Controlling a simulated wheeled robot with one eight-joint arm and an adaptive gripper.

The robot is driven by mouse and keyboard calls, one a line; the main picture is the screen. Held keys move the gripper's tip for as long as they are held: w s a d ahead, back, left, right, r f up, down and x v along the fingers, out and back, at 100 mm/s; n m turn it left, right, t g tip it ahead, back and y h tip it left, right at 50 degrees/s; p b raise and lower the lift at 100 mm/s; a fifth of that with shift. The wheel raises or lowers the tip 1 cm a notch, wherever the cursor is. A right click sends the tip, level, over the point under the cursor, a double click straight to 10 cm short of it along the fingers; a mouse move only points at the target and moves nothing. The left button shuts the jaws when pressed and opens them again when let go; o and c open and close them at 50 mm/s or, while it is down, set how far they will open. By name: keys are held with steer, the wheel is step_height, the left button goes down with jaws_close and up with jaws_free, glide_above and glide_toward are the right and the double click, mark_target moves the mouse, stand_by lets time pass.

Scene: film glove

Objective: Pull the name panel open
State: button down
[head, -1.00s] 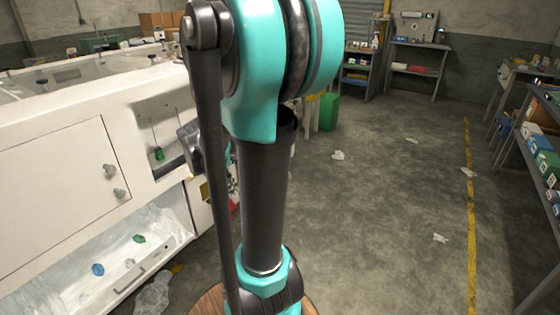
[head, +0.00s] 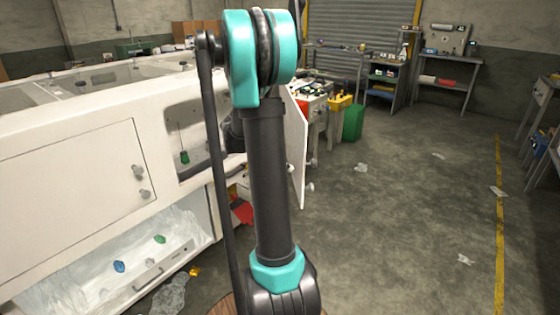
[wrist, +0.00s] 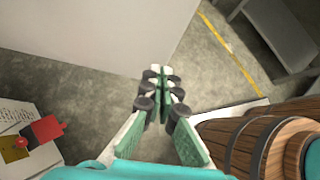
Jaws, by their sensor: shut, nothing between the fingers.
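A white panel (head: 298,150) stands swung out from the white machine (head: 90,150), just right of my arm in the head view. Its knobs show near its lower edge, and my arm hides part of it. No name on it can be read. In the wrist view a broad white panel face (wrist: 90,35) fills the upper left; it looks like the same panel. My gripper (wrist: 159,74) is shut and empty, with its fingertips pointing towards the lower edge of that face. I cannot tell if they touch. In the head view my arm hides the gripper.
A second white door (head: 75,190) with two knobs is shut on the machine's left. A clear-lined tray (head: 135,265) lies below it. A green bin (head: 353,122) and a yellow-topped cart stand behind the open panel. The floor to the right is mostly clear.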

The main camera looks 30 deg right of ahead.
mark_target(302, 168)
steer(key=x, duration=0.3)
steer(key=shift+d+f, duration=0.15)
steer(key=shift+f, duration=0.05)
steer(key=shift+s+d, duration=0.3)
steer(key=shift+d, duration=0.3)
steer(key=shift+s+d, duration=0.25)
steer(key=shift+d, duration=0.3)
steer(key=shift+s+d, duration=0.2)
steer(key=shift+d, duration=0.6)
